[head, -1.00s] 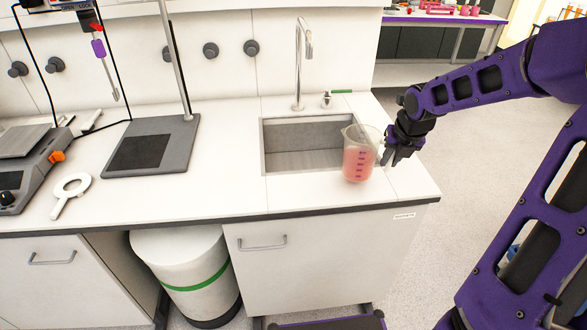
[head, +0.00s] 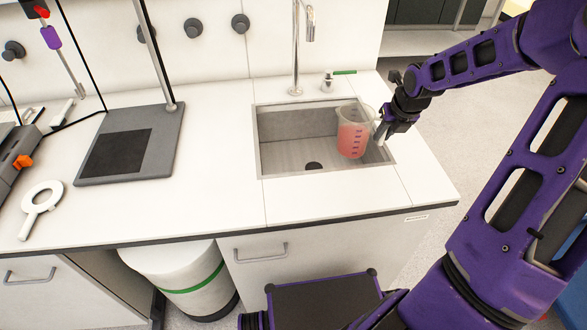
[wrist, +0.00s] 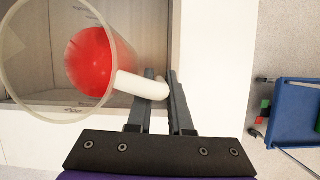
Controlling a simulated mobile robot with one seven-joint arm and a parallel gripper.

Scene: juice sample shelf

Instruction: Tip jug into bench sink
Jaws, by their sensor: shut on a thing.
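The jug (head: 352,136) is clear, with a scale on its side and pink-red liquid inside. In the head view it is over the right part of the bench sink (head: 285,150), looking upright or slightly tilted. My gripper (head: 382,130) is on the jug's right side. In the wrist view my gripper (wrist: 160,90) is shut on the white handle of the jug (wrist: 95,60), whose open mouth and red liquid show at the upper left. The sink basin is empty, with a dark drain in its floor. The jug hides part of the basin's right end.
A tall tap (head: 297,50) stands behind the sink, with a small green-levered fitting (head: 328,82) beside it. A grey stand base (head: 130,145) and a white ring-shaped tool (head: 40,207) lie to the left.

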